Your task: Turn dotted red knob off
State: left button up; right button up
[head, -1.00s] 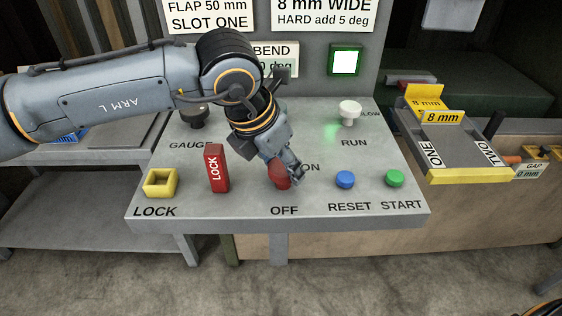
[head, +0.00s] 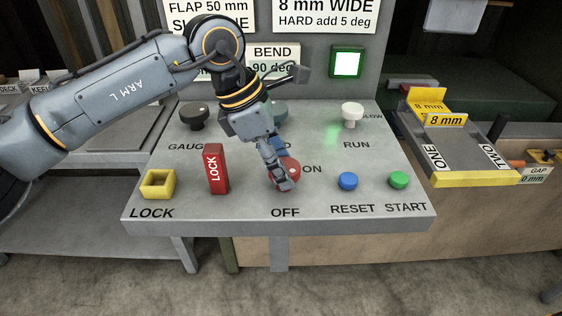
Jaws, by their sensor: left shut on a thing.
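The red knob (head: 294,178) sits on the grey sloped panel, with the word ON at its right and OFF below it. A small pale dot shows on its top, on the side toward ON; the fingers hide part of the knob, so its exact turn is hard to read. My left gripper (head: 281,182) reaches down from above and is shut on the red knob, covering its left and front parts. My right gripper is not in view.
A red LOCK block (head: 216,170) and a yellow square socket (head: 157,185) stand left of the knob. Blue RESET (head: 348,181) and green START (head: 398,180) buttons are at right. A black knob (head: 195,117) and a white knob (head: 352,113) stand behind.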

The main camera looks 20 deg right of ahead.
pick_arm(q)
jog(key=m, duration=0.2)
jog(key=m+g+p, duration=0.1)
jog(key=m, duration=0.1)
jog(key=shift+w+d+m+g+y, duration=0.1)
jog(key=shift+m+g+y, duration=0.2)
jog(key=shift+y, duration=0.1)
jog(key=m+g+y+p, duration=0.1)
jog(key=m, duration=0.3)
jog(key=shift+w+m+p, duration=0.1)
jog(key=shift+m+p, duration=0.2)
jog(key=shift+p, duration=0.05)
jog(key=shift+f+y, duration=0.1)
jog(key=shift+y, duration=0.2)
jog(key=o, duration=1.1)
jog(key=shift+o, duration=0.2)
jog(key=shift+w+r, duration=0.1)
jog(key=shift+r, duration=0.15)
jog(key=v, duration=1.1)
jog(key=shift+w+r, duration=0.15)
jog(key=shift+r, duration=0.1)
